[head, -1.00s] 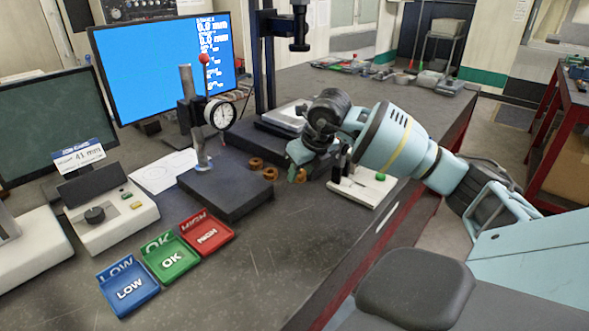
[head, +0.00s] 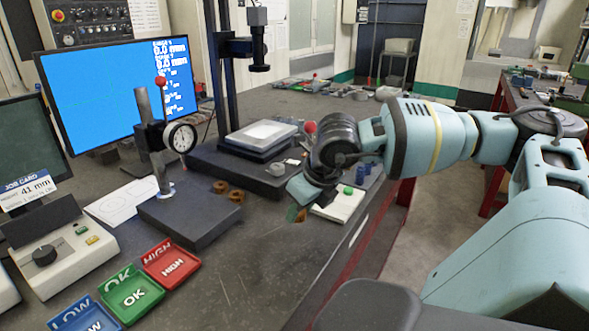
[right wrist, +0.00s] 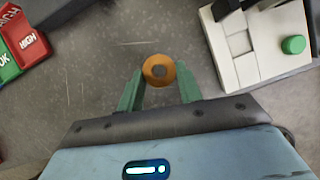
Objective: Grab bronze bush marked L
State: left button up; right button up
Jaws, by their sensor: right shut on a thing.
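My right gripper (head: 297,208) is shut on a bronze bush (head: 301,215), seen as a small orange-brown piece below the fingers in the head view. My left gripper is out of view.
A dial gauge stand (head: 190,217) is left of the bushes. A blue LOW tray (head: 85,318), green OK tray (head: 130,297) and red HIGH tray (head: 171,265) sit at the front left.

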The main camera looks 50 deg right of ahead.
jog(key=shift+s+r, duration=0.2)
jog(key=shift+s, duration=0.55)
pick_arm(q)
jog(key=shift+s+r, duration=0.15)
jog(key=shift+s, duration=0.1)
pick_arm(e)
jog(key=shift+s+a, duration=0.1)
jog(key=shift+s, duration=0.1)
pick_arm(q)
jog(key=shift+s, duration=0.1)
